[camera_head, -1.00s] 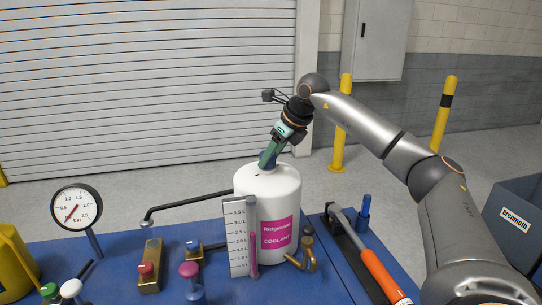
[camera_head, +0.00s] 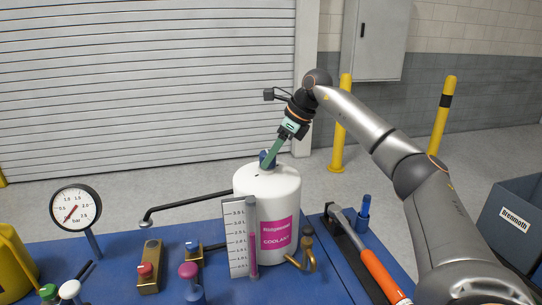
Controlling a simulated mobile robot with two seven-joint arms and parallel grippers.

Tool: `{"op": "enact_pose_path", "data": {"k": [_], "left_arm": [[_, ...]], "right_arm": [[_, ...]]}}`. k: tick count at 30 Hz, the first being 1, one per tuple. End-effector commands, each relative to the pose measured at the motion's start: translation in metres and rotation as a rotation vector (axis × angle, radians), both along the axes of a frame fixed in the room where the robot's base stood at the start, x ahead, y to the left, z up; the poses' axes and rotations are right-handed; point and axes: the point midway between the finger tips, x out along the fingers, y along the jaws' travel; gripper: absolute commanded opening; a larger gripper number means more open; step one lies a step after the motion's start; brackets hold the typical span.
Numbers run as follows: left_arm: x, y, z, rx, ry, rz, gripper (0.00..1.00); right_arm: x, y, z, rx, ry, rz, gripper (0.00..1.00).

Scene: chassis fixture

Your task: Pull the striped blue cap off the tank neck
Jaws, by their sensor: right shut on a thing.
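The white coolant tank (camera_head: 270,190) with a pink label stands upright on the blue bench. The blue cap (camera_head: 264,156) is at the top of the tank, partly hidden by the fingers; its stripes are too small to make out. My right gripper (camera_head: 270,160) reaches down at a slant from the upper right, with its green fingers shut on the cap. I cannot tell whether there is a gap between the cap and the tank neck. My left gripper is not in view.
A level gauge (camera_head: 238,238) stands in front of the tank, and a black bent rod (camera_head: 190,206) runs to its left. A brass hook fitting (camera_head: 304,254) and an orange-handled hammer (camera_head: 380,275) lie to the right. A pressure gauge (camera_head: 76,208) stands at the left.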

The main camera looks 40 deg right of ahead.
Motion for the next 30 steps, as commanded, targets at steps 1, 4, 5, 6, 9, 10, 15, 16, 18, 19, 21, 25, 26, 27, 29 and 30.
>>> {"op": "enact_pose_path", "data": {"k": [1,4,5,6,9,10,15,16,18,19,21,25,26,27,29,30], "left_arm": [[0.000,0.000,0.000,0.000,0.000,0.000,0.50],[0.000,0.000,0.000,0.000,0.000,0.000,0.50],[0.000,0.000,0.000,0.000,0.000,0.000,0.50],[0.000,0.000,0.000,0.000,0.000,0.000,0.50],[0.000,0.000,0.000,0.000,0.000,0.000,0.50],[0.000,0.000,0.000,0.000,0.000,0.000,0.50],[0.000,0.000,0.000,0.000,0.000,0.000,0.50],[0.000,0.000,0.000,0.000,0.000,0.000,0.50],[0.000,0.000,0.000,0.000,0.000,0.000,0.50],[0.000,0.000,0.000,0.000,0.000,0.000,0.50],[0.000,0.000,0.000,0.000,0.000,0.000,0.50],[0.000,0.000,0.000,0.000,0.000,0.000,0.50],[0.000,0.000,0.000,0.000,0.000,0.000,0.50],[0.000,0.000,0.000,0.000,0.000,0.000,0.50],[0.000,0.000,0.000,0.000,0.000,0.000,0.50],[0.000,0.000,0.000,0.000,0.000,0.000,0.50]], "right_arm": [[0.001,0.001,0.006,0.002,-0.010,0.000,0.00],[0.002,0.001,0.011,0.004,-0.013,0.000,0.00],[0.002,0.001,0.012,0.004,-0.013,0.000,0.00],[0.002,0.001,0.014,0.004,-0.013,0.000,0.00],[0.001,0.001,0.018,0.004,-0.013,0.000,0.00],[0.001,0.001,0.020,0.004,-0.014,0.000,0.00],[0.001,0.001,0.026,0.005,-0.014,-0.001,0.00],[0.001,0.001,0.027,0.005,-0.014,-0.001,0.00],[0.001,0.001,0.030,0.004,-0.013,0.000,0.00],[0.002,0.001,0.032,0.004,-0.014,0.000,0.00],[0.002,0.001,0.034,0.003,-0.014,0.000,0.00],[0.001,0.001,0.039,0.004,-0.013,-0.001,0.00],[0.001,0.001,0.040,0.004,-0.013,-0.001,0.00],[0.001,0.001,0.041,0.004,-0.013,-0.001,0.00],[0.001,0.001,0.042,0.004,-0.013,-0.001,0.00],[0.001,0.001,0.042,0.004,-0.012,-0.001,0.00]]}}
